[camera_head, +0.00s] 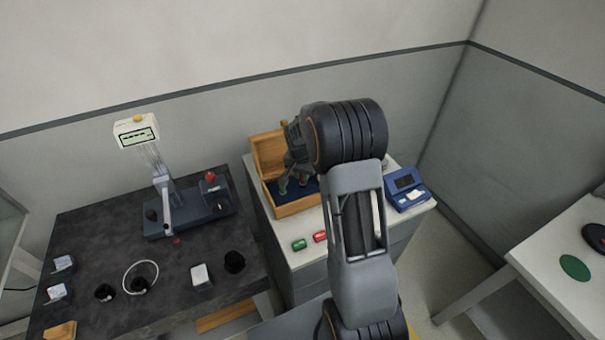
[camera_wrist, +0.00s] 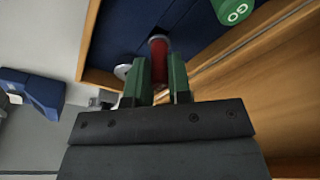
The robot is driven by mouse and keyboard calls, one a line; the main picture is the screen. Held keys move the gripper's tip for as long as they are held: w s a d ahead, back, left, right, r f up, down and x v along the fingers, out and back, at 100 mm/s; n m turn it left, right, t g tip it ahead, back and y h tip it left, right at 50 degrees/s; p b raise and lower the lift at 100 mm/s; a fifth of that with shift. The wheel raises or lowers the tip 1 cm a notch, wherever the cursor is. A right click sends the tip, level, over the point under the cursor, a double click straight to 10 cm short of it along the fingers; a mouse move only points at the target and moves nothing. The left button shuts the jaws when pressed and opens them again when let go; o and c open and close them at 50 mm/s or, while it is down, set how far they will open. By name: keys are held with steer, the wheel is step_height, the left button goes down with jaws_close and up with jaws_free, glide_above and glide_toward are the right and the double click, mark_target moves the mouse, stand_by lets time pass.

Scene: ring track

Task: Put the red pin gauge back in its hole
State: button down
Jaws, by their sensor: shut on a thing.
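The box (camera_head: 298,207) is on the light cabinet in the head view. My gripper (camera_head: 293,186) reaches down into the box there, and my wrist hides part of it. A pale round spot (camera_wrist: 122,71) shows beside the pin on the lining. I cannot tell whether the pin's lower end is in a hole.
A green piece marked GO (camera_wrist: 235,9) shows near the box wall. A green cylinder (camera_head: 299,244) and a red cylinder (camera_head: 319,237) lie before the box. A blue device (camera_head: 406,190) stands right. A dark table with a measuring stand (camera_head: 163,190) is left.

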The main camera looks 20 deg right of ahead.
steer(key=shift+f, duration=0.25)
steer(key=c, duration=1.1)
jaws_free()
steer(key=shift+o, duration=0.2)
step_height(320, 180, up, 12)
steer(key=s+a+r+b, duration=0.1)
steer(key=s+b, duration=0.1)
steer(key=s+a+n+t, duration=0.1)
steer(key=s+a+n, duration=0.2)
steer(key=s, duration=0.4)
steer(key=s+a+r+n+t, duration=0.1)
steer(key=s+a+n, duration=0.2)
steer(key=s, duration=0.3)
steer(key=s+a+n+t+y, duration=0.1)
steer(key=s+a+n, duration=0.2)
steer(key=s, duration=0.4)
steer(key=shift+s+a+r, duration=0.3)
steer(key=shift+a+r, duration=0.05)
steer(key=shift+r, duration=0.05)
